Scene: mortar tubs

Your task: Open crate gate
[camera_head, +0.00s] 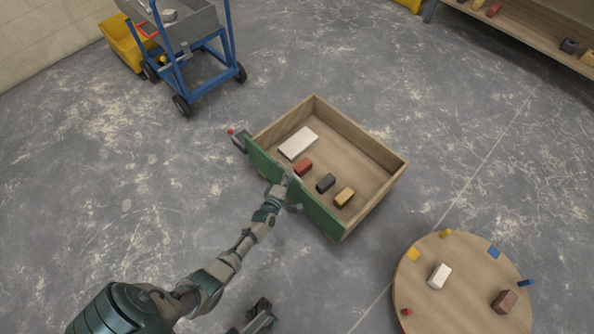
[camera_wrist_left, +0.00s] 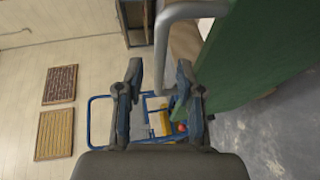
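The wooden crate (camera_head: 375,145) lies on the floor with its top open. The green gate (camera_head: 318,212) runs along its near left side and looks closed against it. The gate also fills the upper right of the left wrist view (camera_wrist_left: 255,60). A grey bar handle (camera_wrist_left: 162,45) stands out from the gate. My left gripper (camera_wrist_left: 158,88) is at the handle, which lies between its parted fingers with visible gaps. It reaches the middle of the gate in the head view (camera_head: 290,193). A dark part at the bottom, perhaps my right gripper (camera_head: 262,312), shows no clear fingers.
Inside the crate are a white block (camera_head: 298,143) and several smaller blocks. A grey fitting with a red tip (camera_head: 238,138) is at the gate's far end. A blue cart (camera_head: 190,60) stands upper left; a round table (camera_head: 460,290) stands lower right. Floor left of the gate is clear.

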